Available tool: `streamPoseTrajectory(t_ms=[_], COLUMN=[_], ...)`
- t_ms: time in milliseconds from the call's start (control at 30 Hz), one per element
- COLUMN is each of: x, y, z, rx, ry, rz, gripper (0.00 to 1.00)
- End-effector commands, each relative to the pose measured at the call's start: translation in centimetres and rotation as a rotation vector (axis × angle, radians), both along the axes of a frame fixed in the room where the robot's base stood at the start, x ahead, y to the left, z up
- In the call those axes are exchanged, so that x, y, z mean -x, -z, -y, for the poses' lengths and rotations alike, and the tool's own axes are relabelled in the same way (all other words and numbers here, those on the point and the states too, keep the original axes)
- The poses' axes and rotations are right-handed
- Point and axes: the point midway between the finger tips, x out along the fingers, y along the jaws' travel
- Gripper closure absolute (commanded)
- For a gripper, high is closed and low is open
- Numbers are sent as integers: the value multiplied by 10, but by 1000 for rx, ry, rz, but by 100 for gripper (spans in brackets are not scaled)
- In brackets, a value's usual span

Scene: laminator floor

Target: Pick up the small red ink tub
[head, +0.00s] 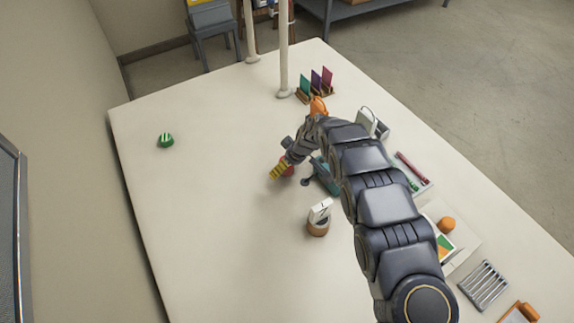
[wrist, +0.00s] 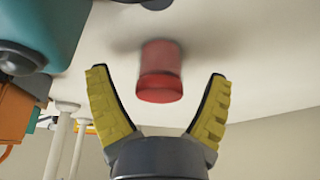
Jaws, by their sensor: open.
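The small red ink tub (head: 287,166) stands on the white table in the head view, partly hidden by my gripper (head: 279,172). In the wrist view the red tub (wrist: 159,72) shows ahead, between the two yellow-padded fingers. My gripper (wrist: 158,100) is open, with a finger on each side of the tub's line and visible space between them and the tub. The tub lies beyond or level with the fingertips; I cannot tell exactly how far. Nothing is held.
A teal device (head: 325,176) stands close to the right of the tub; it also looms at upper left in the wrist view (wrist: 50,25). A brown-based holder (head: 318,222) stands nearer. A green item (head: 166,140) sits far left.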

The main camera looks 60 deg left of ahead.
Motion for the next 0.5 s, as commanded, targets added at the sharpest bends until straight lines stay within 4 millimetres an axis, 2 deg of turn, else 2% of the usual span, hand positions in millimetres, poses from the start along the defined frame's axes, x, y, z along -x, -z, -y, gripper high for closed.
streamPoseTrajectory(t_ms=[100,333,367,400,500], x=[0,0,0,0,0], y=[6,6,6,6,6], z=[-2,-2,-2,-2,-2], rx=[1,1,1,1,1], ry=[1,1,1,1,1], rz=[0,1,1,1,1], gripper=[19,20,33,50,88])
